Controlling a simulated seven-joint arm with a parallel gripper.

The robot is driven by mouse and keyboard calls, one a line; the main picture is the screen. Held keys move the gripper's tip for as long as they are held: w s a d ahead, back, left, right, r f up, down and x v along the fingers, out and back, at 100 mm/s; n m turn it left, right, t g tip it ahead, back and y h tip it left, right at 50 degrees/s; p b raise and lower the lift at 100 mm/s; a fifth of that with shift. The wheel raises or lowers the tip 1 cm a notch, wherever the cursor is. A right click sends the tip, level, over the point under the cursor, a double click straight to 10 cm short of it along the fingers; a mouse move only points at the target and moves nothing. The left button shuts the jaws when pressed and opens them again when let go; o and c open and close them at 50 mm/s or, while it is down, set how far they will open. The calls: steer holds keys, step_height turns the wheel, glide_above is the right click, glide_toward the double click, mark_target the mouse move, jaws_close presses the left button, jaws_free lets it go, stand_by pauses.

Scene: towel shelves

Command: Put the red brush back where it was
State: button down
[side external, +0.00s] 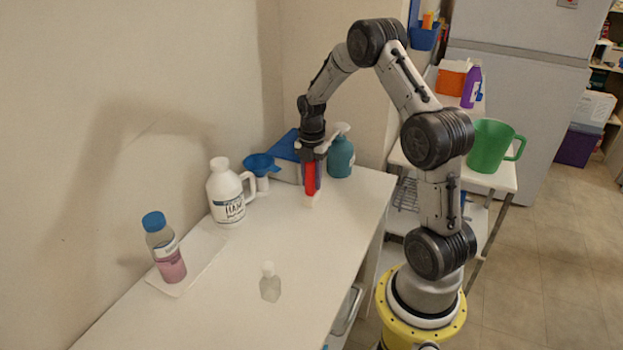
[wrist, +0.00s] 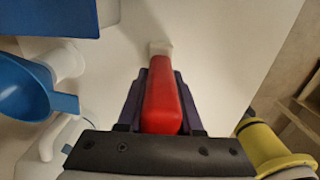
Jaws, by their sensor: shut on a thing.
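The red brush (side external: 311,178) is held in my gripper (side external: 311,170) near the back of the white table. It points down, with its pale bristle end (side external: 312,201) lowest, close to the table top; I cannot tell if it touches. In the wrist view the red handle (wrist: 162,95) lies between the dark fingers of my gripper (wrist: 160,90), and the pale bristle end (wrist: 160,47) shows beyond it. My gripper is shut on the brush.
A blue funnel (side external: 261,163), a blue-lidded box (side external: 285,150) and a teal spray bottle (side external: 341,158) stand close around my gripper. A white jug (side external: 228,192), a pink-liquid bottle (side external: 165,248) and a small clear bottle (side external: 269,283) stand nearer. The white table's (side external: 330,240) right part is clear.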

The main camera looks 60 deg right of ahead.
steer(key=c, duration=0.6)
jaws_free()
steer(key=shift+o, duration=0.2)
step_height(320, 180, up, 12)
steer(key=shift+r, duration=0.1)
steer(key=s+a+r+m+t, duration=0.1)
steer(key=s+a+r+m, duration=0.3)
steer(key=a, duration=0.4)
steer(key=s+a+r+m+t, duration=0.1)
steer(key=s+a+r+m, duration=0.1)
steer(key=a+r+m, duration=0.35)
steer(key=s+a+m+t, duration=0.3)
steer(key=s+a+m, duration=0.5)
steer(key=s+a, duration=0.4)
steer(key=shift+s+f+t, duration=0.3)
steer(key=shift+s+f, duration=0.1)
steer(key=shift+a+m, duration=0.1)
steer(key=shift+m, duration=0.15)
